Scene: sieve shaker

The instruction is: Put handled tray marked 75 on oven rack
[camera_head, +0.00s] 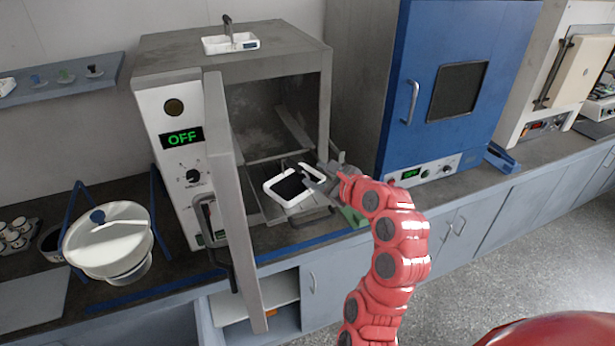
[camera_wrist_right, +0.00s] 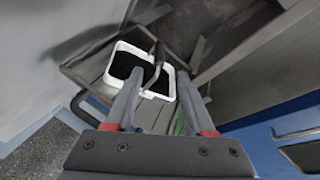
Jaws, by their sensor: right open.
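A white-rimmed tray (camera_head: 270,190) with dark contents rests on the pulled-out oven rack (camera_head: 262,212) at the open oven's mouth; any number on it is not readable. In the right wrist view this tray (camera_wrist_right: 112,50) has a thin metal handle with a dark end (camera_wrist_right: 159,50). My right gripper (camera_head: 314,172) is at the tray's right side. In the wrist view its open fingers (camera_wrist_right: 160,80) are above the tray, with the handle showing between them; contact cannot be told. Another white handled tray (camera_head: 232,44) stands on top of the oven, its marking too small to read. My left gripper is not in view.
The oven door (camera_head: 238,200) stands open toward me, left of the rack. The oven display (camera_head: 182,138) reads OFF. A blue cabinet (camera_head: 420,125) stands at the right. A white lidded bowl (camera_head: 108,240) stands on the counter at the left.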

